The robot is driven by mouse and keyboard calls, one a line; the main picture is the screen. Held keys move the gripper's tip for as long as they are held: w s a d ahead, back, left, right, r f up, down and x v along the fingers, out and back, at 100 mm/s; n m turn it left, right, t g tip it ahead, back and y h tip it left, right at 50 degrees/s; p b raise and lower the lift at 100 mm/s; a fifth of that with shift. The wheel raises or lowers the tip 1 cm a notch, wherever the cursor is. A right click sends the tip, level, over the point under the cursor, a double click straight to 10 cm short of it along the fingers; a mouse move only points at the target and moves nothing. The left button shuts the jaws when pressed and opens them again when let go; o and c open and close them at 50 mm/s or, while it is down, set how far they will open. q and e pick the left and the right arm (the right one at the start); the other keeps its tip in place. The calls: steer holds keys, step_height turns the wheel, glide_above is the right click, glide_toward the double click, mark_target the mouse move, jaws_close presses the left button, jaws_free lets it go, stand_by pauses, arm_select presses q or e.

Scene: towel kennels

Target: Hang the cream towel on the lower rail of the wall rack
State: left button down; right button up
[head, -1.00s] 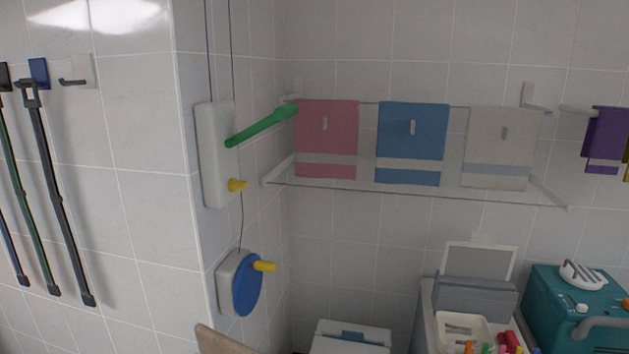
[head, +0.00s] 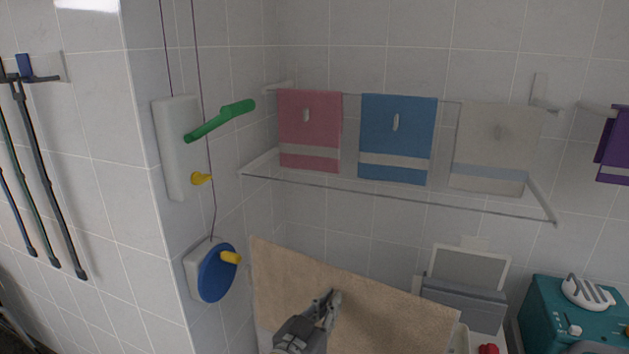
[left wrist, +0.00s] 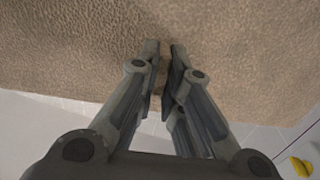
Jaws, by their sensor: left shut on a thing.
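The cream towel (head: 400,312), tan in the picture, hangs spread wide in front of me, its top edge sloping down to the right. My left gripper (head: 332,300) is shut on it left of its middle. In the left wrist view the fingers (left wrist: 164,50) pinch the towel (left wrist: 80,45), which fills the upper part. The wall rack has a front rail (head: 390,198), the lower one in the picture, which is bare. The towel is below this rail in the picture and apart from it. The towel's lower part is out of frame. My right gripper is not in view.
Pink (head: 310,132), blue (head: 397,142) and pale grey (head: 492,150) towels hang at the rack's back rail. A wall box with a green lever (head: 220,121) and a blue disc (head: 217,273) are at left. A teal case (head: 560,325) is at lower right.

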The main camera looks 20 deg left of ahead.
arm_select(q)
steer(key=w+a+r+n+y, duration=0.1)
steer(key=w+a+r, duration=0.3)
steer(key=w+r, duration=0.5)
steer(key=w+a+r+n+y+p, duration=0.1)
steer(key=w+a+r+y, duration=0.1)
steer(key=w+r, duration=0.7)
steer(key=w+a, duration=0.1)
steer(key=w, duration=0.1)
steer(key=shift+w+a+r, duration=0.25)
steer(key=shift+w+a, duration=0.1)
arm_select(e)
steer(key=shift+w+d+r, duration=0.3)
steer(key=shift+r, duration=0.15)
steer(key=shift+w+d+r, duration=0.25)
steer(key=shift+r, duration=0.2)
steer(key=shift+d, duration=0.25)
arm_select(q)
steer(key=shift+w, duration=0.1)
steer(key=shift+w, duration=1.1)
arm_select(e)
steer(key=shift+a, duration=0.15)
